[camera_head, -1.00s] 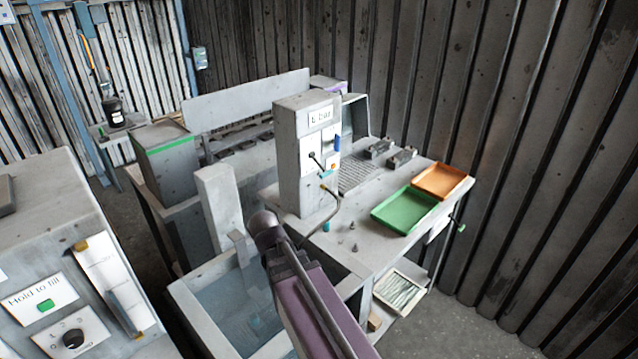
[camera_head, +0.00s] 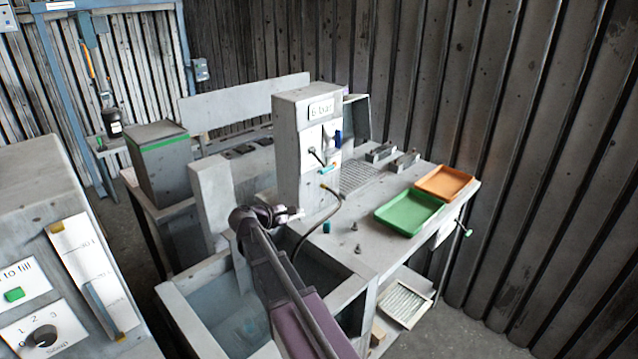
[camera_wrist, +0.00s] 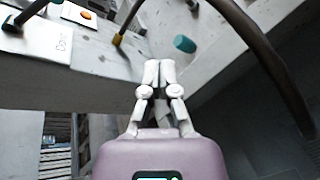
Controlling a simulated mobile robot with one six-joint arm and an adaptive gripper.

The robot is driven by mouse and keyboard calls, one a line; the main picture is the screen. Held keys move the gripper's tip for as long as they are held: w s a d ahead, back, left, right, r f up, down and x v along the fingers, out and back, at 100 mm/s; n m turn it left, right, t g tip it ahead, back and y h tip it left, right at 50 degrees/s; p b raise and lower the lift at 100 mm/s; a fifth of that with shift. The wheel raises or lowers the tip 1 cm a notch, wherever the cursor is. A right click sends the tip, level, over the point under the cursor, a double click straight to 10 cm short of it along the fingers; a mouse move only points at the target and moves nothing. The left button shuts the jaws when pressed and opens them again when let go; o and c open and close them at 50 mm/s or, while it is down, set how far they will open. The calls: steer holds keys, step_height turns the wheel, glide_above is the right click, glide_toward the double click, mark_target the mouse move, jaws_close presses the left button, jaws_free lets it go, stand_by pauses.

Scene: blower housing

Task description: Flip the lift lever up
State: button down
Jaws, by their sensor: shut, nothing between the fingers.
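A black lever (camera_head: 316,157) sits on a white plate on the front of the grey column (camera_head: 292,140). It appears to be the lift lever. In the wrist view the black lever (camera_wrist: 20,18) shows at the top left, its dark knob end towards the left edge, on a plate with partly legible lettering that starts "Do". My gripper (camera_head: 294,214) is below and left of the lever in the head view, beside the column's lower part, apart from the lever. In the wrist view my gripper (camera_wrist: 159,66) has its fingertips together and holds nothing.
A black hose (camera_head: 325,215) curves down from a brass fitting near my gripper. A small teal cylinder (camera_head: 327,227) stands on the bench. Green tray (camera_head: 408,228) and orange tray (camera_head: 444,194) lie at the right. An open tank (camera_head: 185,318) is below my arm.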

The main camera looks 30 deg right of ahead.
mark_target(320, 160)
steer(key=w+r+n+t+h+b, duration=0.2)
steer(key=w+r+n+h+b, duration=0.1)
steer(key=w, duration=0.3)
steer(key=shift+w+n+h, duration=0.2)
steer(key=shift+n+h, duration=0.3)
steer(key=shift+n, duration=0.2)
steer(key=shift+d, duration=0.15)
steer(key=w+d+r+p, duration=0.1)
steer(key=d+r+p, duration=0.2)
steer(key=d, duration=0.7)
steer(key=shift+d+r+p, duration=0.35)
steer(key=shift+r, duration=0.1)
steer(key=shift+d, duration=0.15)
